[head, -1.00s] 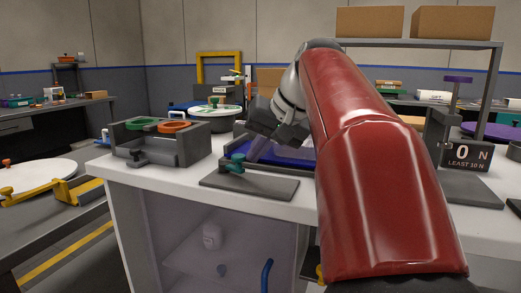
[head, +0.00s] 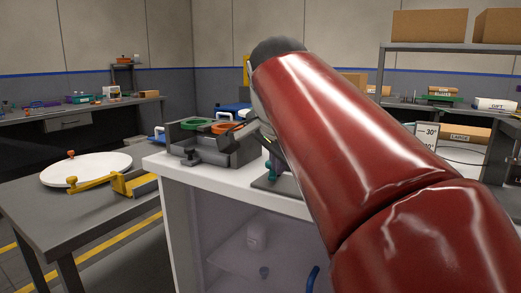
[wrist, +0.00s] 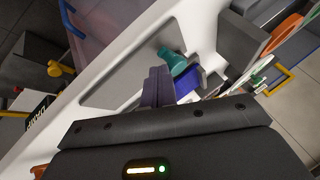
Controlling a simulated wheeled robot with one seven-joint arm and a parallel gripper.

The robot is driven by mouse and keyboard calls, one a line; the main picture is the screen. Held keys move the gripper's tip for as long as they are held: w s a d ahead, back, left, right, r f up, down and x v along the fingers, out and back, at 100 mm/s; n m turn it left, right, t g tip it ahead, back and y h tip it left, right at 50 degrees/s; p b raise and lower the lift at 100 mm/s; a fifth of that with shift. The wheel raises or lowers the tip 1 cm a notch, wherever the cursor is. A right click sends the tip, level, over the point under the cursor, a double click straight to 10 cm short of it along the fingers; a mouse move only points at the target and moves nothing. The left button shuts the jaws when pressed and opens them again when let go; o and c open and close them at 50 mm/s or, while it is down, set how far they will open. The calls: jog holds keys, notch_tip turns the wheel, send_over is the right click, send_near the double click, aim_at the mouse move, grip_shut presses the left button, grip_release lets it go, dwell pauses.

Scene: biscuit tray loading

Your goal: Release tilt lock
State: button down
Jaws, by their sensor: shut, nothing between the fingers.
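A teal knob or lever (wrist: 173,61) stands on a dark grey plate (wrist: 118,72) on the white worktop; I cannot tell for certain that it is the tilt lock. In the head view the plate (head: 262,184) is partly hidden by my red arm. My gripper (wrist: 157,72) shows in the wrist view with its purple fingers shut and empty. The fingertips are right beside the teal part, just to its left and nearer the camera; I cannot tell whether they touch. In the head view my arm hides most of the gripper.
A blue surface (wrist: 187,83) lies by the fingers. A side table at left holds a white disc (head: 95,168) and a yellow lever (head: 95,184).

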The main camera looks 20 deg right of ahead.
jog(key=shift+w+a, duration=0.15)
jog(key=shift+a, duration=0.15)
jog(key=shift+d, duration=0.15)
